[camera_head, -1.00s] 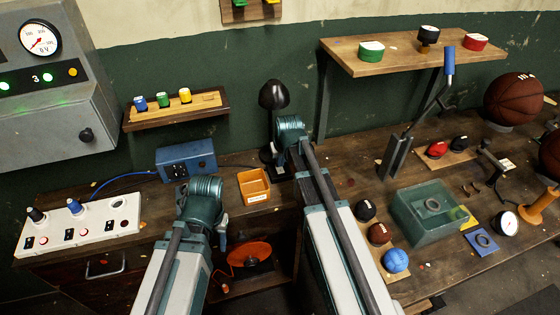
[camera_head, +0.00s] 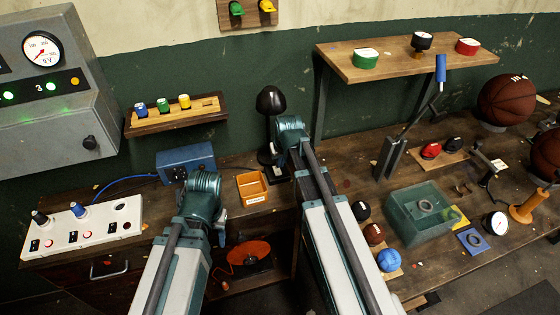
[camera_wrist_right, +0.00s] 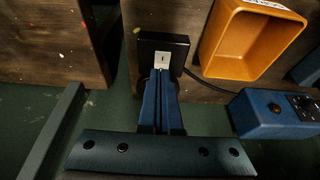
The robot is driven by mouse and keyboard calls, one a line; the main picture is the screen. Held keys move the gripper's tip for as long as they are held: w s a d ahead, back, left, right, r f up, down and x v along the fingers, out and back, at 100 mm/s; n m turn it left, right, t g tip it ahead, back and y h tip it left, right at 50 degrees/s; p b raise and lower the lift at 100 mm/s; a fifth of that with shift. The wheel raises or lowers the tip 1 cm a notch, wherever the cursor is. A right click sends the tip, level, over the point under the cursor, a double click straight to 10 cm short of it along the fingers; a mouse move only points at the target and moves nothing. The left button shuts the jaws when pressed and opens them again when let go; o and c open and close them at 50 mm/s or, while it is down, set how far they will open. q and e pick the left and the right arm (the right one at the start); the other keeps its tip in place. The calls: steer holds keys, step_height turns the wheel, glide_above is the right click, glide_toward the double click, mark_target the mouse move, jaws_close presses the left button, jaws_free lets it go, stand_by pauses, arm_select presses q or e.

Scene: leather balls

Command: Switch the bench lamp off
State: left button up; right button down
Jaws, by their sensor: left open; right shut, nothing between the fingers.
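The bench lamp (camera_head: 271,100) is black, with a domed shade on a thin stem, standing at the back of the bench. I cannot tell from its shade whether it is lit. In the right wrist view its black base (camera_wrist_right: 178,45) carries a small pale switch (camera_wrist_right: 162,59) with a dark mark. My right gripper (camera_wrist_right: 160,82) is shut and empty, its blue fingertips right by the switch. I cannot tell whether they touch it. In the head view the right wrist largely hides these fingers. My left gripper (camera_head: 221,224) is open, apart from the lamp, near the bench front.
An orange bin (camera_head: 252,188) stands close beside the lamp base. A blue box (camera_head: 186,160) with a cable stands left of it, and a white switch panel (camera_head: 85,228) further left. A green tray (camera_head: 405,225) and several balls lie to the right.

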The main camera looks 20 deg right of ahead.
steer(key=p+v, duration=0.4)
steer(key=v, duration=0.2)
steer(key=shift+p, duration=0.4)
steer(key=shift+s, duration=0.1)
steer(key=s+a+f+n+g, duration=0.2)
steer(key=s+a+n+g, duration=0.1)
steer(key=s+a, duration=1.1)
steer(key=w+d+r+m+t, duration=0.2)
steer(key=w+d+m+t, duration=0.1)
steer(key=w+d, duration=1.1)
steer(key=shift+w+r, duration=0.3)
steer(key=shift+w, duration=0.55)
